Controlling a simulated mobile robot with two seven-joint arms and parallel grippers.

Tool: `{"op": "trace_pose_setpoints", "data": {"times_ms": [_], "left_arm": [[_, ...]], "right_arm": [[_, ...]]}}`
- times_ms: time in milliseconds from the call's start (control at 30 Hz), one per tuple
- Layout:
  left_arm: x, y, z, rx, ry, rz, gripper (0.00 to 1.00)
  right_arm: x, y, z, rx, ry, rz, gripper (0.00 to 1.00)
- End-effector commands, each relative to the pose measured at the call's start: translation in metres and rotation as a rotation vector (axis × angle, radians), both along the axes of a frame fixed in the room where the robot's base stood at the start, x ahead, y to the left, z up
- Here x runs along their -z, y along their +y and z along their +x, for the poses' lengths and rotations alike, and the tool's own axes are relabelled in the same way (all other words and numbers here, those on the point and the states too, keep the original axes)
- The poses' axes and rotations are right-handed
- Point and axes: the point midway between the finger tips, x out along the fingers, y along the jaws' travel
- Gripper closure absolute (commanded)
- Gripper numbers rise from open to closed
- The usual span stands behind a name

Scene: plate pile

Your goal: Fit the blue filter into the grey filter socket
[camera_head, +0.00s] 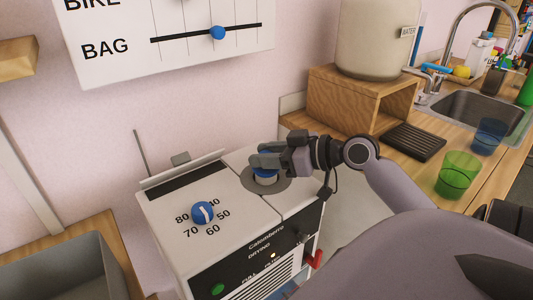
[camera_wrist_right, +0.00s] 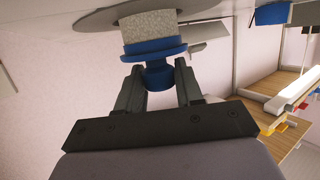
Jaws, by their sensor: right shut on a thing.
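The blue filter (camera_head: 265,178) has a blue cap and a pale, speckled body. The grey filter socket (camera_head: 283,186) is a round grey ring in the white machine's top. My right gripper (camera_head: 265,157) is above the socket, shut on the filter's blue knob. In the right wrist view the gripper's fingers hold the knob from both sides, and the filter (camera_wrist_right: 150,28) has its pale body against the grey socket ring (camera_wrist_right: 92,22). Part of the pale body still shows outside the ring. How deep it sits is hidden. My left gripper is not in view.
The white machine (camera_head: 170,205) has a blue dial (camera_head: 202,213) left of the socket. A wooden box (camera_head: 365,98) bears a large container (camera_head: 377,38). A green glass (camera_head: 457,176), a blue glass (camera_head: 488,136) and a sink (camera_head: 480,100) are at the right.

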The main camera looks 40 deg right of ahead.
Motion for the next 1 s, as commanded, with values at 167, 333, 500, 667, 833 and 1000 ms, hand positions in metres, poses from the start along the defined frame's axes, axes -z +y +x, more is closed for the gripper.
{"op": "trace_pose_setpoints", "data": {"times_ms": [167,333,500,667,833,1000], "left_arm": [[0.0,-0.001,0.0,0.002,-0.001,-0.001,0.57],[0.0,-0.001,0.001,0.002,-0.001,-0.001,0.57],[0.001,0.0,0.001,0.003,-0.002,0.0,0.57],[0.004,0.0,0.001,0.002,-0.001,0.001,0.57],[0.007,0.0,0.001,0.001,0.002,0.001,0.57],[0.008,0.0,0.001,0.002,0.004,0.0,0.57]], "right_arm": [[0.002,0.0,0.0,0.0,0.0,0.0,0.34],[0.002,0.0,0.0,-0.001,0.001,0.001,0.34],[0.002,-0.001,-0.002,0.0,0.004,0.001,0.34],[-0.001,-0.006,-0.013,0.0,0.003,0.0,0.34],[-0.008,-0.014,-0.032,0.001,0.002,0.0,0.34],[-0.014,-0.022,-0.049,0.001,0.001,-0.001,0.34]]}}
